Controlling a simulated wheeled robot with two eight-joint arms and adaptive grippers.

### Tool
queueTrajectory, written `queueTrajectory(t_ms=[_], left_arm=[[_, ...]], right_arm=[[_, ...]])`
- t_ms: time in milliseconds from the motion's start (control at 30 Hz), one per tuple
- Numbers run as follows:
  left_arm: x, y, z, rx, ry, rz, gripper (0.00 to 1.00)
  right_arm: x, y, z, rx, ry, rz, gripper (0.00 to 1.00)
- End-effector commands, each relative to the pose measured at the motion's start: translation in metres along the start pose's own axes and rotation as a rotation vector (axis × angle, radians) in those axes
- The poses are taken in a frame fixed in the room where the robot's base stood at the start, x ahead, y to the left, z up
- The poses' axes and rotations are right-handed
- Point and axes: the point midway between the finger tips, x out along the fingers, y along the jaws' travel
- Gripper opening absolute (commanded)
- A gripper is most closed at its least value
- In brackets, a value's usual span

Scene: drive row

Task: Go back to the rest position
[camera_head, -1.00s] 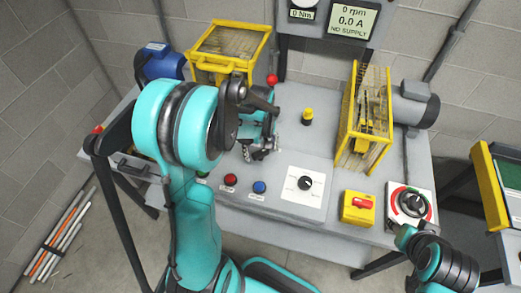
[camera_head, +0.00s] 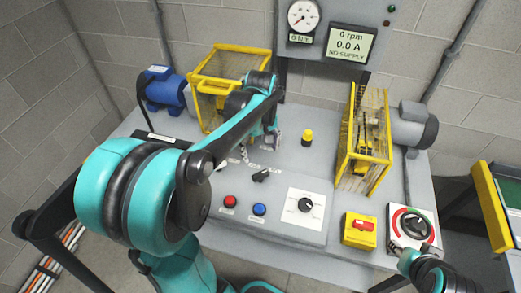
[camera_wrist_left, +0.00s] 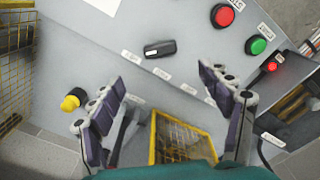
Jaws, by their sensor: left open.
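My left arm comes in from the left in the head view, and its gripper (camera_head: 258,152) hangs over the bench behind the black selector switch (camera_head: 261,175), partly hidden by my own arm. In the left wrist view the left gripper (camera_wrist_left: 162,108) is open, its two fingers wide apart with nothing between them. The black selector switch (camera_wrist_left: 160,49) lies beyond the fingertips on the grey panel, apart from them. Part of my right arm shows at the lower right of the head view; its gripper cannot be seen.
A display (camera_head: 349,43) reads NO SUPPLY.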

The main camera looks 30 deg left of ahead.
Motion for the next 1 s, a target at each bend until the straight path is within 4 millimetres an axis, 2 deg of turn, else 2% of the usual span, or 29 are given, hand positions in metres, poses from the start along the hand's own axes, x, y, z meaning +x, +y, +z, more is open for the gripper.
queueTrajectory(t_ms=[567,667,833,1000], left_arm=[[-0.003,-0.001,0.003,0.016,0.007,0.007,0.78],[-0.009,-0.002,0.016,0.083,0.037,0.034,0.78],[-0.024,-0.011,0.058,0.323,0.155,0.126,0.78],[-0.029,-0.022,0.100,0.599,0.311,0.218,0.78]], right_arm=[[0.000,0.000,0.000,0.000,0.000,0.000,0.40],[0.000,0.000,0.000,0.000,0.000,0.000,0.40],[0.000,0.000,0.000,0.000,0.000,0.000,0.40],[0.000,0.000,0.000,0.000,0.000,0.000,0.40]])
